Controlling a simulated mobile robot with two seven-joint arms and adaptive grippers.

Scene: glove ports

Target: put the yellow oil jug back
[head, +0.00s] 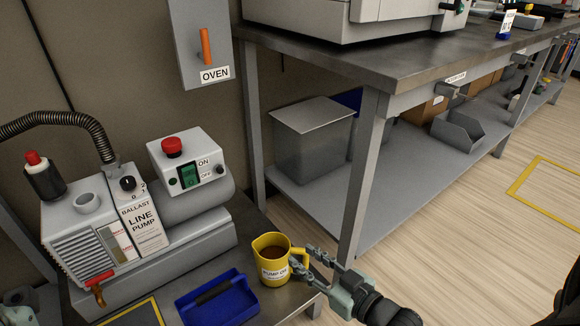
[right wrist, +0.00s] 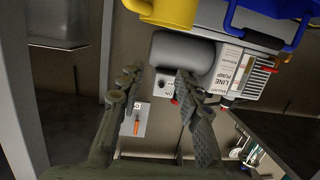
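The yellow oil jug (head: 270,262) stands upright on the low metal bench, with dark oil inside and a "PUMP OIL" label. Its handle is on its right side. Part of it shows at the top of the right wrist view (right wrist: 165,10). My right gripper (head: 301,256) is at the handle side of the jug. In the right wrist view its two fingers (right wrist: 158,78) are apart with nothing visible between them. Contact with the handle cannot be told. A yellow outline (head: 157,307) is partly visible on the bench at the bottom.
A blue tray (head: 232,305) lies left of the jug, and the line pump (head: 150,240) stands behind it. A steel workbench (head: 375,70) with a lower shelf (head: 325,212) rises on the right. A yellow floor outline (head: 520,188) lies on clear floor.

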